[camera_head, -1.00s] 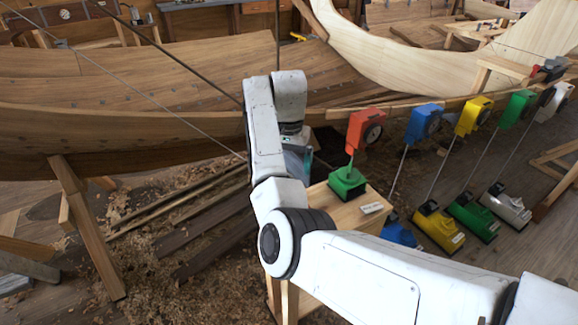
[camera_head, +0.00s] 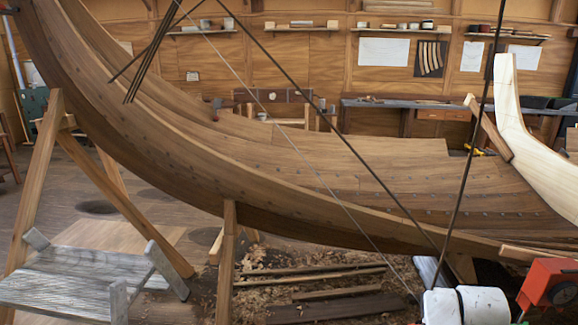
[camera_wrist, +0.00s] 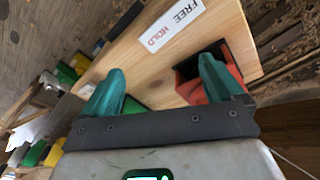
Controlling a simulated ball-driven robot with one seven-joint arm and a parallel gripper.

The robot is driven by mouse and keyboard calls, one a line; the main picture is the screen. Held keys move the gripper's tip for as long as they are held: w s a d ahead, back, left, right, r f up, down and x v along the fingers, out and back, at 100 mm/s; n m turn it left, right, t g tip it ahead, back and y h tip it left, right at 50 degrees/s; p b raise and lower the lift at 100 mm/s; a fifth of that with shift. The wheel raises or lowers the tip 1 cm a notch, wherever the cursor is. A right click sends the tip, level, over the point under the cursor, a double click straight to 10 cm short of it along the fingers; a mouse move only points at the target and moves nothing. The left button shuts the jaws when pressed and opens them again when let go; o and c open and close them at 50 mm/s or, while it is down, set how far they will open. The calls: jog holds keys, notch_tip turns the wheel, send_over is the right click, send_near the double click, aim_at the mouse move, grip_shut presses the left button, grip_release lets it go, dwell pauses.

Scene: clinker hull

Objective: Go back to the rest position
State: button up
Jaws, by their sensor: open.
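My gripper (camera_wrist: 158,85) shows in the wrist view, with its two teal fingers spread apart. Nothing is seen held between them. A red part (camera_wrist: 192,88) shows in a dark recess behind the right finger. In the head view only a white piece of my arm shows at the bottom edge, and my gripper is out of sight there.
A red device (camera_head: 550,285) stands bottom right. A grey wooden stand (camera_head: 75,280) is bottom left. Thin lines cross in front. Green and yellow pieces (camera_wrist: 65,75) show in the wrist view.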

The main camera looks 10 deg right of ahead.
jog(key=s+a+f+n+y, duration=0.1)
jog(key=s+a+f+n, duration=0.2)
jog(key=s+a, duration=0.5)
jog(key=s+a+f+n, duration=0.3)
jog(key=s+a+n, duration=0.2)
jog(key=s, duration=1)
jog(key=a, duration=0.3)
jog(key=shift+s+a+f+t+y, duration=0.15)
jog(key=shift+s+a+t+y, duration=0.05)
jog(key=shift+s+t+y, duration=0.2)
